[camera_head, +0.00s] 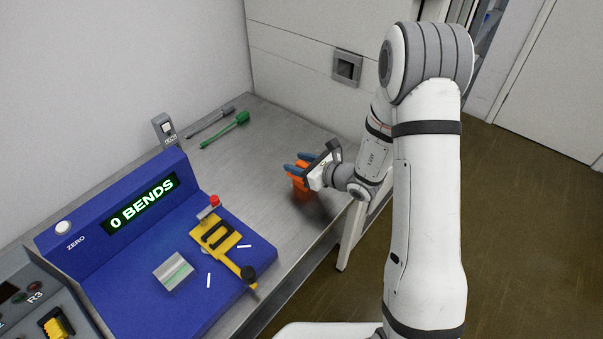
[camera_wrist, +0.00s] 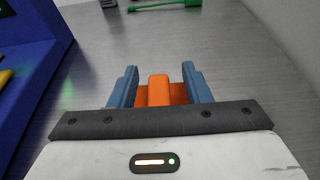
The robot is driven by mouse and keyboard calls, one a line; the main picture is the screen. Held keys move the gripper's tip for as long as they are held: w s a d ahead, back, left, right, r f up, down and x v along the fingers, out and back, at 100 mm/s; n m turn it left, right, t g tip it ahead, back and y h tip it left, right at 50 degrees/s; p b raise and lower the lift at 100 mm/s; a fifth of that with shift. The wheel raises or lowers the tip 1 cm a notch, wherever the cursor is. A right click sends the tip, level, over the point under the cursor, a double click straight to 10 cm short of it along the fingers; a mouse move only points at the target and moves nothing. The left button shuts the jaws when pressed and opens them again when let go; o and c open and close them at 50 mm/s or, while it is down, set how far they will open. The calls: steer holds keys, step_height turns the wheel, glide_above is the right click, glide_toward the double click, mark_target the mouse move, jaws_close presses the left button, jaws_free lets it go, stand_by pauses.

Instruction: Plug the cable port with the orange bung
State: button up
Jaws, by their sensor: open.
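The orange bung (camera_head: 299,182) stands on the metal bench near its right edge. In the wrist view the bung (camera_wrist: 159,90) has a wide base and a narrower raised middle. My gripper (camera_head: 298,163) is open, with its blue fingers on either side of the bung. In the wrist view my gripper (camera_wrist: 160,75) shows a gap between each finger and the bung's raised middle. A square grey-framed recess (camera_head: 347,67) in the back wall panel looks like the cable port. No plug shows in it.
A blue bend-test unit (camera_head: 100,275) reading "0 BENDS" fills the left of the bench, with a yellow lever (camera_head: 222,242) on top. A green tool (camera_head: 225,130) and a grey tool (camera_head: 209,121) lie at the back. The bench (camera_head: 262,205) between is clear.

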steer(key=shift+c, duration=0.2)
jaws_close()
stand_by(0.3)
steer(key=shift+r, duration=0.15)
